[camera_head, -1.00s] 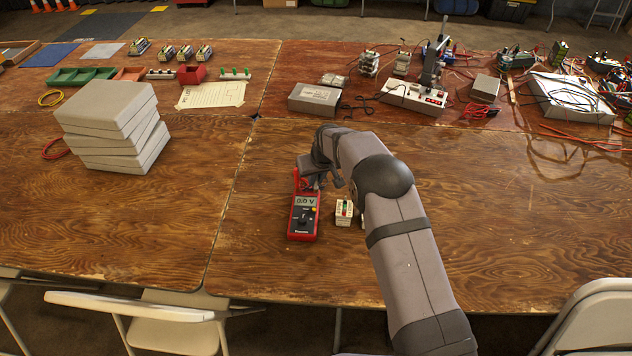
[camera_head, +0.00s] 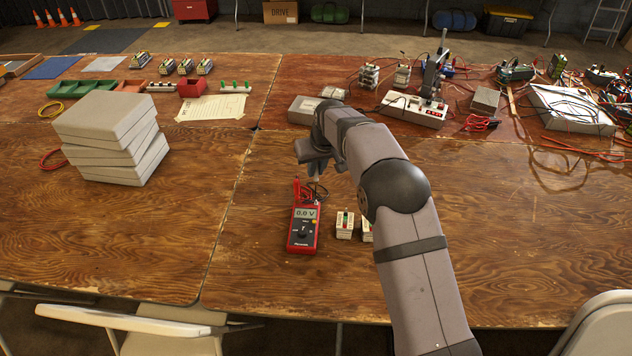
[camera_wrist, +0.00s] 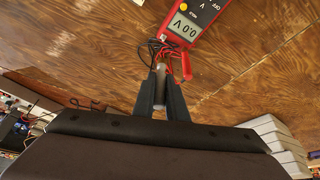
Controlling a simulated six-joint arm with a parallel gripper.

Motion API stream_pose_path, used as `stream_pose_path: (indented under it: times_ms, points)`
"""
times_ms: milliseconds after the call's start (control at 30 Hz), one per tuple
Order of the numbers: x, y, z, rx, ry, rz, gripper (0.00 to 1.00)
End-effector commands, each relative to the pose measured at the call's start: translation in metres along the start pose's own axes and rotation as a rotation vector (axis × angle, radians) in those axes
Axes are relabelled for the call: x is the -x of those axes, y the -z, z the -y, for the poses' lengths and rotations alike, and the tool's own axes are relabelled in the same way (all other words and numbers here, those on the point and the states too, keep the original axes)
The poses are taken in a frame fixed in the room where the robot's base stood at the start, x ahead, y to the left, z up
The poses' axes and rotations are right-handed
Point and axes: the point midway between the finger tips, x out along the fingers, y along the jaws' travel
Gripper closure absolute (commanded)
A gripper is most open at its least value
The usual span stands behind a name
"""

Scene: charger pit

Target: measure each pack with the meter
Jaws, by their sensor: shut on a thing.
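The red meter (camera_head: 303,229) lies on the table and reads 0.0 V; it also shows in the wrist view (camera_wrist: 190,27). A second pack (camera_head: 367,232) is partly hidden behind my arm. My gripper (camera_head: 317,174) is above the meter's top end. In the wrist view its fingers are shut on a slim greyish rod, seemingly a probe (camera_wrist: 161,72). A red probe (camera_wrist: 186,66) stands beside it, outside the fingers. Black and red leads loop near the meter.
A stack of grey boxes (camera_head: 107,118) stands on the left. Several packs (camera_head: 185,67), green trays (camera_head: 82,86), a red bin (camera_head: 193,87) and a paper sheet (camera_head: 212,107) are at the back left. Electronics and loose wires crowd the back right.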

Motion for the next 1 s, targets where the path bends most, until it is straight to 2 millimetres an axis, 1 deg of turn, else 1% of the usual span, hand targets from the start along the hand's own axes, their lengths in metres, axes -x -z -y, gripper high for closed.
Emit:
stream_pose_path:
  times_ms: [100, 267, 367, 467, 733, 833, 1000]
  points:
    - [0.009, 0.004, 0.0, 0.0, 0.0, -0.002, 1.0]
    - [0.015, 0.006, 0.0, 0.0, -0.001, 0.0, 1.0]
    - [0.019, 0.007, -0.003, -0.004, -0.002, 0.0, 1.0]
    - [0.027, 0.011, -0.008, -0.011, -0.006, -0.001, 1.0]
    - [0.065, 0.024, -0.033, -0.048, -0.022, -0.003, 1.0]
    - [0.077, 0.02, -0.044, -0.064, -0.029, -0.002, 1.0]
    - [0.087, 0.001, -0.056, -0.091, -0.04, 0.0, 1.0]
